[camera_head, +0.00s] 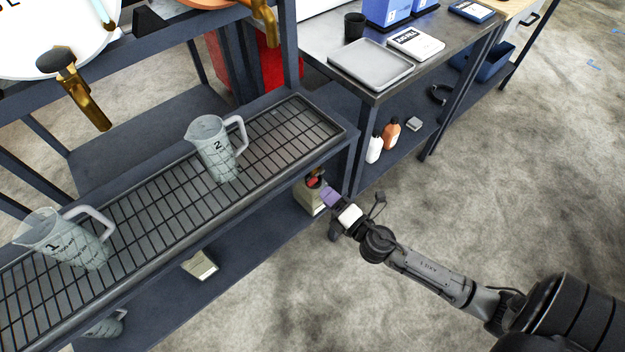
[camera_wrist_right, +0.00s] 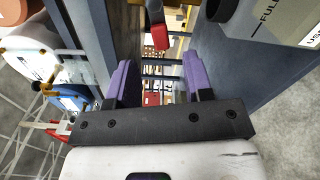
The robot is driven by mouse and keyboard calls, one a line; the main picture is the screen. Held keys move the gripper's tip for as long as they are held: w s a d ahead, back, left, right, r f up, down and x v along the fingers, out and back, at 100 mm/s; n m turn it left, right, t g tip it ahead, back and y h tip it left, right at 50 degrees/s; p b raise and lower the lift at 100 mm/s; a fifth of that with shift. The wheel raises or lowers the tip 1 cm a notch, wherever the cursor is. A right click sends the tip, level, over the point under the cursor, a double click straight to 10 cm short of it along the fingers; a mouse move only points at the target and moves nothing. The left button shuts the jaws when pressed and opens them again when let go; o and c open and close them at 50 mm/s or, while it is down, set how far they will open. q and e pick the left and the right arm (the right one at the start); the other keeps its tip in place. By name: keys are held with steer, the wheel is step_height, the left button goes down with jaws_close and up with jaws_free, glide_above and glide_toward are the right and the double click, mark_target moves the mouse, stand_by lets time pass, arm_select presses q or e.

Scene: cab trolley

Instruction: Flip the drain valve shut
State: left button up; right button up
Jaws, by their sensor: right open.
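The drain valve shows as a small red lever (camera_head: 313,183) with a brass-coloured part, below the right end of the drip tray. In the wrist view the red lever (camera_wrist_right: 160,37) hangs beyond the fingers, roughly in line with the gap between them. My right gripper (camera_head: 329,197) has purple finger pads and is close to the lever, on its right and slightly lower. In the wrist view its fingers (camera_wrist_right: 158,80) are apart with nothing between them. I cannot tell whether any part touches the lever. My left gripper is not in view.
Measuring jugs marked 1 (camera_head: 68,240) and 2 (camera_head: 214,150) stand on the drip tray grid (camera_head: 165,205). A beige container (camera_head: 306,200) sits below the valve. A brass tap (camera_head: 88,98) is above left. A table leg (camera_head: 362,150) stands behind the gripper. The floor at right is clear.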

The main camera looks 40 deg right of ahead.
mark_target(312, 180)
steer(key=shift+w+b, duration=0.35)
steer(key=shift+w, duration=3.2)
steer(key=shift+c, duration=0.4)
jaws_close()
steer(key=shift+r+m+p, duration=0.5)
steer(key=shift+m+p, duration=0.3)
steer(key=shift+m, duration=0.3)
steer(key=shift+m+p, duration=0.3)
steer(key=shift+m, duration=0.3)
steer(key=shift+c, duration=1.1)
jaws_free()
steer(key=o, duration=0.3)
